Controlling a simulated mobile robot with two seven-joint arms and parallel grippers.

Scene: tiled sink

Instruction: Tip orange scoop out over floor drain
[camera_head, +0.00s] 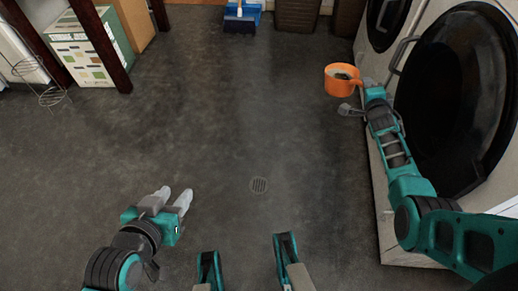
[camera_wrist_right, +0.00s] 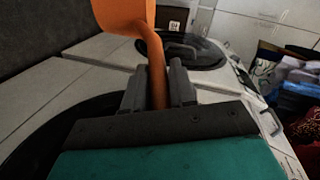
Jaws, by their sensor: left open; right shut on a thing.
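The orange scoop (camera_head: 337,88) is held up in front of the washing machines at the right of the head view. The right wrist view shows the orange handle (camera_wrist_right: 156,65) between the two fingers of that gripper (camera_wrist_right: 159,92). My left gripper (camera_head: 174,197) is open and empty, to the left of the drain in the picture.
White front-loading machines (camera_head: 455,90) with dark round doors line the right side, close to my right arm. A blue dustpan (camera_head: 243,20) and brown bins (camera_head: 298,14) stand at the back. A box (camera_head: 85,48) and wire rack (camera_head: 48,95) are at left. Floor around the drain is clear.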

